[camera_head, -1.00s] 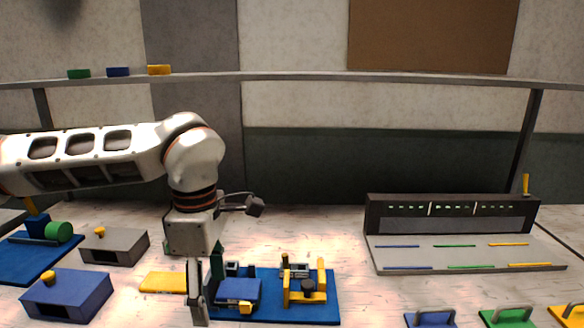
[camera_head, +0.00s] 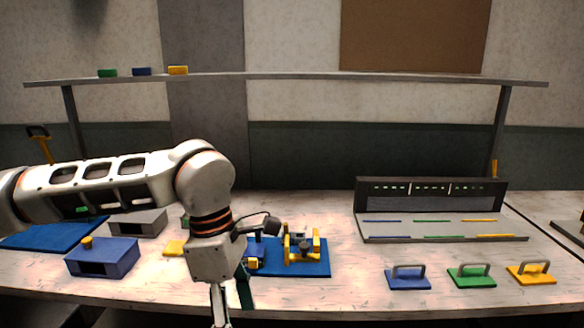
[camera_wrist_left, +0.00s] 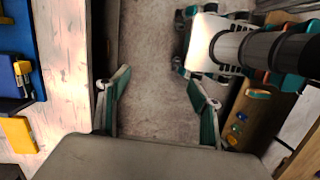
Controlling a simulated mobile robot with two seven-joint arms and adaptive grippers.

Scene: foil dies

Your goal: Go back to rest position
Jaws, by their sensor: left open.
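My left gripper (camera_head: 222,308) hangs pointing down in front of the table's front edge in the head view. Its fingers are spread and empty in the left wrist view (camera_wrist_left: 157,85), with bare floor between them. It is apart from the blue mat (camera_head: 318,268) that bears a yellow clamp-like fixture (camera_head: 305,250) and a blue part (camera_head: 254,251). The left arm hides part of this mat and of the things left of it. My right gripper is not identifiable in either view.
Blue (camera_head: 408,279), green (camera_head: 471,278) and yellow (camera_head: 531,275) handled plates stand at the front right. A grey slotted stand (camera_head: 435,231) is behind them. A blue box (camera_head: 104,261) and grey box (camera_head: 140,224) are at left. A shelf (camera_head: 300,76) spans the back.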

